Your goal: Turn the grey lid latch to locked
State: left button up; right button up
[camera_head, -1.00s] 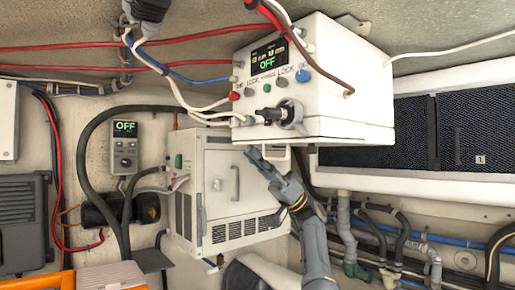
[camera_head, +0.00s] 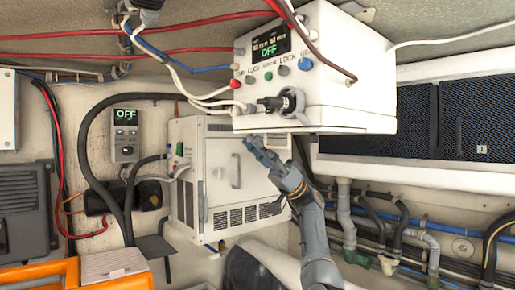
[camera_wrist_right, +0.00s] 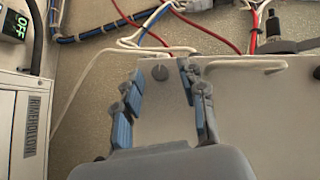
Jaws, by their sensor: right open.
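A white control box (camera_head: 345,115) hangs at upper centre in the head view, its display reading OFF. A grey round fitting with a black handle-like piece (camera_head: 290,103) sits low on its front. It seems to show at the upper right of the right wrist view (camera_wrist_right: 278,32). I cannot tell for sure whether this is the lid latch, or its setting. My right gripper (camera_head: 252,141) is just below the box's lower left edge. In the right wrist view, its blue-padded fingers (camera_wrist_right: 160,75) are apart, with a pale panel behind them. My left gripper is not in view.
A white vented cabinet (camera_head: 235,185) stands behind my right gripper. Red, white and blue cables (camera_head: 185,75) run to the box's left side. A small OFF controller (camera_head: 125,135) is on the left wall. Pipes (camera_head: 390,225) fill the lower right.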

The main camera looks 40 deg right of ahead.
jog(key=shift+d, duration=0.1)
jog(key=w+v, duration=0.1)
jog(key=v, duration=0.6)
jog(key=shift+s+f, duration=0.2)
jog(key=shift+s, duration=0.35)
jog(key=shift+d, duration=0.1)
